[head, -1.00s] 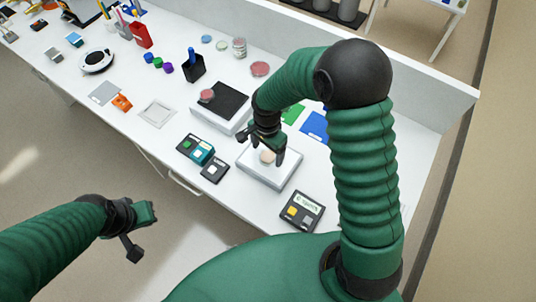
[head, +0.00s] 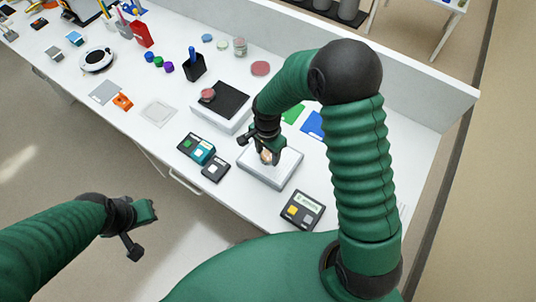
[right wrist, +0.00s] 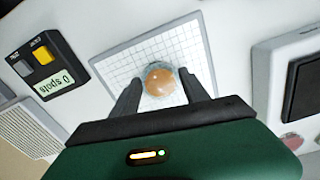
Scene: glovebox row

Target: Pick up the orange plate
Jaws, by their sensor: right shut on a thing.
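The orange plate (head: 265,156) is a small round dish with a pale orange top. It rests on or just above a white box with a gridded top (head: 284,179), at the right part of the bench. In the right wrist view the plate (right wrist: 160,80) sits between my two dark fingers over the grid. My right gripper (head: 267,153) is shut on the plate, and its fingers partly hide it in the head view. My left gripper (head: 145,216) hangs in front of the bench, away from the plate; its fingers are not clear.
A counter unit with a display and yellow button (head: 302,210) stands in front of the gridded box.

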